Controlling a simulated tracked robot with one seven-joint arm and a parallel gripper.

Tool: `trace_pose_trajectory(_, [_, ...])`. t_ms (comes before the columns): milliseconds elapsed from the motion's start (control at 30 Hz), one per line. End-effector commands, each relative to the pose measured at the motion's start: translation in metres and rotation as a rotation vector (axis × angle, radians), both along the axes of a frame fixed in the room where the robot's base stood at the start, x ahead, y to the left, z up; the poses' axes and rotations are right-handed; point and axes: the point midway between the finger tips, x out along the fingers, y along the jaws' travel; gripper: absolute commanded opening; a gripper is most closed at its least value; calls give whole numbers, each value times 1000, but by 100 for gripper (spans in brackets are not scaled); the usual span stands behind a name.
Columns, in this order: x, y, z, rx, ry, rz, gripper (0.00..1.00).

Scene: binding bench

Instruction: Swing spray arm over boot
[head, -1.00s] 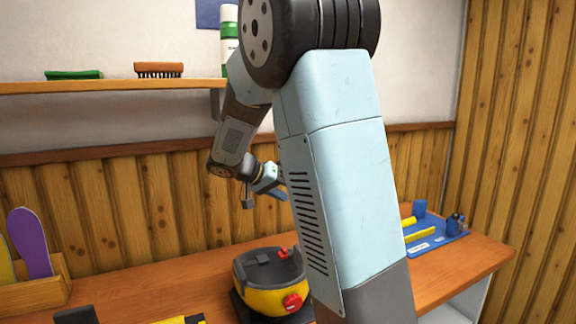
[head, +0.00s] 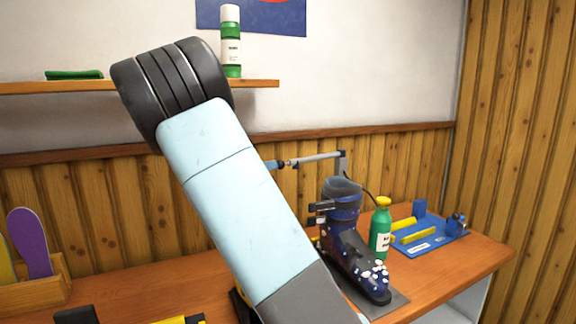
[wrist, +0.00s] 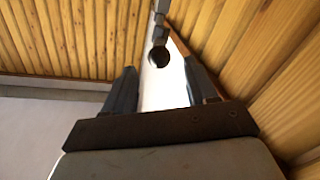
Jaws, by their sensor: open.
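The spray arm (head: 318,158) is a thin grey bar on a short post at the back of the bench. It reaches left from the post, behind and above the boot, and is not over it. The boot (head: 345,240) is a dark blue ski boot with white specks, upright on a grey plate. My gripper (wrist: 161,70) is open, its dark fingers on either side of the line to a round black end (wrist: 159,56) of a grey bar, apparently the spray arm's. I cannot tell contact. In the head view my arm hides most of the gripper.
A green bottle (head: 381,232) stands right of the boot. A blue tray (head: 440,238) with yellow tools lies at the right. A shelf (head: 255,83) with a spray can (head: 231,45) is above. A wooden holder (head: 38,290) stands at the left.

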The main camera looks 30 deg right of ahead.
Motion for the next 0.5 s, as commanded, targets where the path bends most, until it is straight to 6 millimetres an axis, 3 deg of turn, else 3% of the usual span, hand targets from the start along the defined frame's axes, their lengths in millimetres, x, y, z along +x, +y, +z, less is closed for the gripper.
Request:
trace_pose_trajectory(300, [9,-56,0,0,1,-3,57])
trace_pose_trajectory(500, [13,-81,0,0,2,-1,57])
